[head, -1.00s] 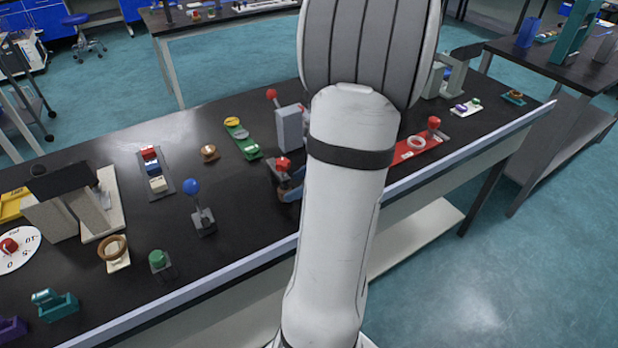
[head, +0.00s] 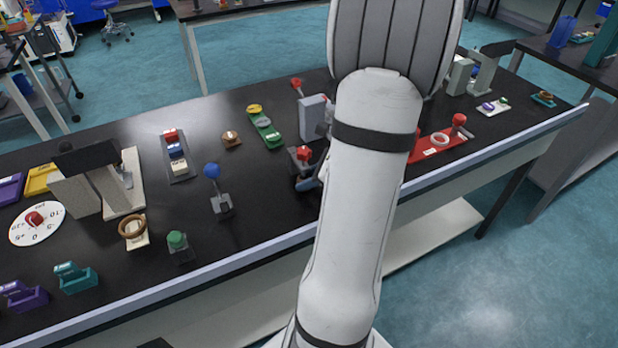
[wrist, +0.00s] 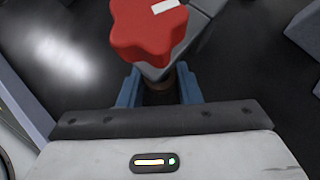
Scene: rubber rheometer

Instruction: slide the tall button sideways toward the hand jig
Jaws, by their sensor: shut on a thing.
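My gripper (wrist: 159,92) shows in the wrist view with a blue finger on each side. It is shut on a small dark and brown piece (wrist: 184,78), mostly hidden below a grey block (wrist: 200,27) with a red lobed knob (wrist: 147,28). I cannot tell for sure that this piece is the tall button. I cannot tell which thing is the hand jig.
A blue-ball lever (head: 213,182) and a green button (head: 178,240) stand to the left on the black table. A grey box with a red-ball lever (head: 312,118) stands just behind the red knob. A red plate (head: 438,147) lies right of my arm.

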